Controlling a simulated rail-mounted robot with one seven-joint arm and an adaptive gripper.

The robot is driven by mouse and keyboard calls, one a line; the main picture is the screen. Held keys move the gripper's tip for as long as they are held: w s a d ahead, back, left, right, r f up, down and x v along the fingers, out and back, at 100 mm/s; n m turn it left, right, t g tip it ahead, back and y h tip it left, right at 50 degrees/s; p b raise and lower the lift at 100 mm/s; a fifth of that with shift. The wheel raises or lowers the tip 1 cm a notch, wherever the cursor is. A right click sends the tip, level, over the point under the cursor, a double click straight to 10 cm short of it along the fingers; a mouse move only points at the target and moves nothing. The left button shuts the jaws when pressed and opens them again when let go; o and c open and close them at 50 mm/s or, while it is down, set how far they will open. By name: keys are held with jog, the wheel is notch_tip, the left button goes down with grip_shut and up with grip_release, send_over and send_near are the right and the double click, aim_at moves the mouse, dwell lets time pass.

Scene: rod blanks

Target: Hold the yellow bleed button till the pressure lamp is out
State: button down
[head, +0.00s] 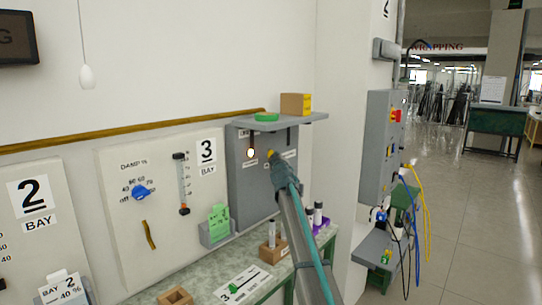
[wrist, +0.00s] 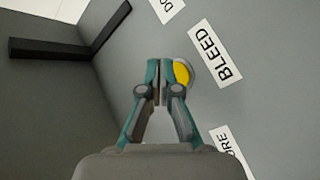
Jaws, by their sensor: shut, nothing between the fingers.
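The yellow bleed button (head: 270,153) is on the front of a grey box (head: 243,190) under a shelf. In the wrist view the button (wrist: 182,74) sits in a pale ring beside the label BLEED (wrist: 214,50). My gripper (head: 273,160) is at the button. In the wrist view my gripper (wrist: 158,64) is shut and empty, its fingertips just left of the button's visible yellow part. I cannot tell whether they touch or press it.
A bench (head: 205,284) with a wooden block (head: 273,252) stands below.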

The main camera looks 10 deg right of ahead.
jog(key=shift+w, duration=0.1)
dwell(0.3)
jog(key=shift+w+a+b, duration=0.25)
jog(key=shift+b, duration=0.3)
jog(key=shift+w+a+b, duration=0.25)
jog(key=shift+a+b, duration=0.05)
jog(key=shift+b, duration=0.15)
dwell(1.8)
jog(key=shift+s, duration=0.1)
dwell(1.3)
jog(key=shift+s+d+p, duration=0.45)
jog(key=shift+d+p, duration=0.1)
jog(key=shift+p, duration=0.2)
jog(key=shift+s, duration=0.1)
